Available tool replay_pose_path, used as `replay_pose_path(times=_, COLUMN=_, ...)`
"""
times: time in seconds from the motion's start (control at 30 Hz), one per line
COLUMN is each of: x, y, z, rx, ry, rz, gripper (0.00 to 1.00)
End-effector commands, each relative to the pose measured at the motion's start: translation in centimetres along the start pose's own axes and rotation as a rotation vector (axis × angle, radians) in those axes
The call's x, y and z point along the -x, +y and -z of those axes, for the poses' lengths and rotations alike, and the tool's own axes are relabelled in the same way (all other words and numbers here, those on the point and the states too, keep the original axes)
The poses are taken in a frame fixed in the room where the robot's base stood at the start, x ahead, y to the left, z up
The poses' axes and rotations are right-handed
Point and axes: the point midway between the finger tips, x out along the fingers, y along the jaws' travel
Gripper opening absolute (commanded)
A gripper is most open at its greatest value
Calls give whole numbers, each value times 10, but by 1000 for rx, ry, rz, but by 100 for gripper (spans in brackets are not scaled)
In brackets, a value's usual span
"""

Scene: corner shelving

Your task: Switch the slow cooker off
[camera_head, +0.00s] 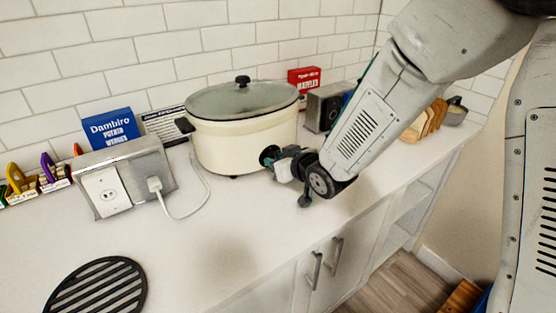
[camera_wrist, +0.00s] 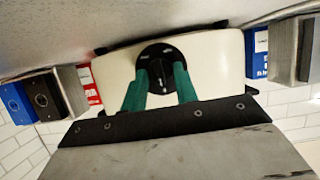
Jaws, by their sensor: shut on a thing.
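The slow cooker (camera_head: 225,145) is a cream oval pot with a glass lid and dark lid knob, standing on the white counter against the tiled wall. In the wrist view its cream front (camera_wrist: 215,60) fills the middle. Its round black dial (camera_wrist: 160,55) with pale markings sits on that front. My gripper (camera_head: 268,158) reaches the cooker's front from the right. In the wrist view its two green fingers (camera_wrist: 160,88) are on either side of the dial's lower part, shut on it. The dial's grip is partly hidden between the fingers.
A metal outlet box (camera_head: 125,178) with a white plug and cord stands left of the cooker. A blue Dambiro box (camera_head: 112,133) and a red box (camera_head: 304,78) stand behind. A black round trivet (camera_head: 97,288) lies at front left. The counter (camera_head: 225,225) before the cooker is clear.

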Motion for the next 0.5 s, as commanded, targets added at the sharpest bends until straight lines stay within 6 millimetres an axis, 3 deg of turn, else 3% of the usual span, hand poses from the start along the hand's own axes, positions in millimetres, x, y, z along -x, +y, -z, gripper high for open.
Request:
replay_pose_path(times=0.17, x=0, y=0, z=0, rx=0, ry=0, rz=1, gripper=6)
replay_pose_path(times=0.2, x=0, y=0, z=0, rx=0, ry=0, rz=1, gripper=40)
replay_pose_path(times=0.23, x=0, y=0, z=0, rx=0, ry=0, rz=1, gripper=49)
replay_pose_path(times=0.5, x=0, y=0, z=0, rx=-1, ry=0, rz=0, gripper=51)
